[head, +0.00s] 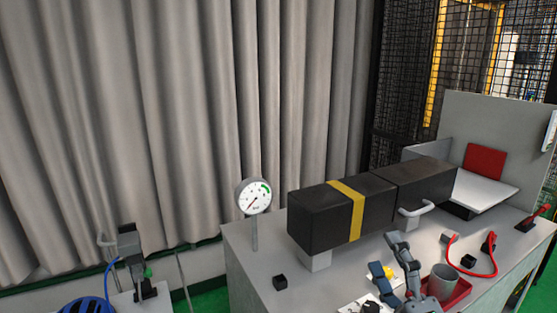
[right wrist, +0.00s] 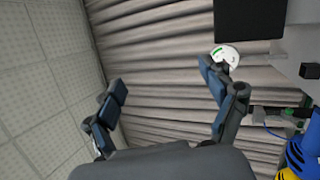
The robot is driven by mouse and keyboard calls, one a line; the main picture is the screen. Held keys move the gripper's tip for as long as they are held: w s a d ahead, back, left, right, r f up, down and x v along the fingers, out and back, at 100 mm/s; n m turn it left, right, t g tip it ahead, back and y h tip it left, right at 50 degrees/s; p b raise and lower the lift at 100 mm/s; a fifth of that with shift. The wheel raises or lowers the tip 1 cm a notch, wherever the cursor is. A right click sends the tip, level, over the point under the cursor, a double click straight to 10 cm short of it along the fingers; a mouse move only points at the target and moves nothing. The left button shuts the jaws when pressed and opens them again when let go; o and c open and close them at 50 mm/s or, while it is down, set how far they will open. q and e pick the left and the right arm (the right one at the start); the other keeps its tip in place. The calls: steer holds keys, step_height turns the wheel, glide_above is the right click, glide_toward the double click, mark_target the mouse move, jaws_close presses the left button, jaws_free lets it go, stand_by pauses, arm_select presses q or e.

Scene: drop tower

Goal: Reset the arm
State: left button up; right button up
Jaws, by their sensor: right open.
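My right gripper (head: 386,256) is low in the head view, above the front part of the grey bench. Its two fingers are spread. In the right wrist view the gripper (right wrist: 162,78) is open, with nothing between the fingers and the grey curtain behind. My left gripper is in neither view.
The bench (head: 245,262) bears a black box (head: 318,212) with a yellow band, a light handle (head: 415,209), a round gauge (head: 253,196), a grey cup (head: 443,282) by a red tray (head: 462,291) and a red cable (head: 492,262). A curtain (head: 180,120) hangs behind.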

steer(key=s+d+f+m+g+h, duration=0.4)
steer(key=f+m, duration=0.3)
steer(key=f, duration=0.5)
steer(key=s+d+f+m+g+h, duration=0.1)
steer(key=s+f+m+g+h, duration=0.15)
steer(key=f+m+g, duration=0.65)
steer(key=s+a+f+m+g+y, duration=0.25)
steer(key=s+f+g, duration=0.25)
steer(key=s+f, duration=1.15)
step_height(320, 180, down, 29)
steer(key=s+g+b, duration=0.2)
steer(key=b, duration=0.5)
steer(key=s+d+f+b, duration=0.1)
steer(key=s+f+b, duration=0.2)
steer(key=s+f, duration=0.5)
steer(key=s+d+f+b, duration=0.1)
steer(key=s+f+b, duration=0.2)
steer(key=s+f, duration=0.5)
step_height(320, 180, down, 8)
steer(key=shift+s+d+r+g+h, duration=0.1)
steer(key=shift+s+d+g+h, duration=0.2)
steer(key=shift+s+d+g, duration=0.1)
